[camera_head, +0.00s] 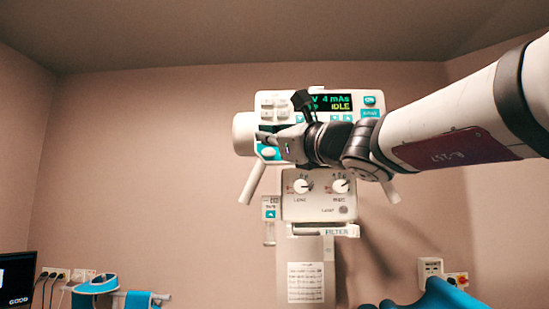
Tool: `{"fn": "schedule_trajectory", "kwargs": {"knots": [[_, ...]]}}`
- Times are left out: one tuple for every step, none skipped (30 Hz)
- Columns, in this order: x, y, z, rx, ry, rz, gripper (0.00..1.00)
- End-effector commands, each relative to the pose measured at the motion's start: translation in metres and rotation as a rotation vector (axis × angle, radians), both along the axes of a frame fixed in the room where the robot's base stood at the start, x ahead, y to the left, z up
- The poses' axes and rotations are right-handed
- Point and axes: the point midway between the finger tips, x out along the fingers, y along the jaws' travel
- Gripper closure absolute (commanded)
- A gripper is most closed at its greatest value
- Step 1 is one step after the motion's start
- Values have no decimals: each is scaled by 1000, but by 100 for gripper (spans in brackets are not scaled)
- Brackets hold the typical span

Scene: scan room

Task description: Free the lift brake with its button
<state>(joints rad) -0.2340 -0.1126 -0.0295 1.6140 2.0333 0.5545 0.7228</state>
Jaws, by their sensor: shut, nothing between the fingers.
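The white X-ray head's control panel (264,101) faces me, with its display (341,103) showing "4 mAs" and "IDLE". A teal button (268,153) sits at the panel's lower left, just below my fingers, partly covered. Its label is not readable, so I cannot tell whether it is the lift brake button. Several pale buttons (273,109) are at the upper left, and a teal button (370,100) is at the upper right. My gripper (262,138) is shut and empty, pointing left across the panel's lower left. I cannot tell whether it touches the panel.
Two handles (252,184) angle down from the head. Below are a collimator box (291,206) with two knobs and a filter slot (335,230). My arm crosses from the right. A monitor (17,279) is at lower left. A wall box with a red button (462,281) is at lower right.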

Motion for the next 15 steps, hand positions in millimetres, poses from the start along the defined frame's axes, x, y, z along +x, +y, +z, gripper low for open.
{"fn": "schedule_trajectory", "kwargs": {"knots": [[6,0,0,0,1,-2,100],[10,0,0,-1,2,-1,100],[15,0,0,-1,2,-1,100],[19,-1,0,-1,2,-1,100],[23,-1,0,-2,1,-1,100],[28,-1,0,-2,1,-1,100],[33,-1,0,-2,1,-1,100],[36,-2,1,-1,1,-2,100],[42,-2,0,-1,1,-2,100],[45,-2,1,-1,0,-2,100],[49,-2,0,-2,1,-1,100],[54,-2,0,-1,-1,-1,100],[57,-2,0,0,-2,-1,100],[61,-2,0,0,-1,-1,100],[65,-3,0,0,-1,-1,100]]}}
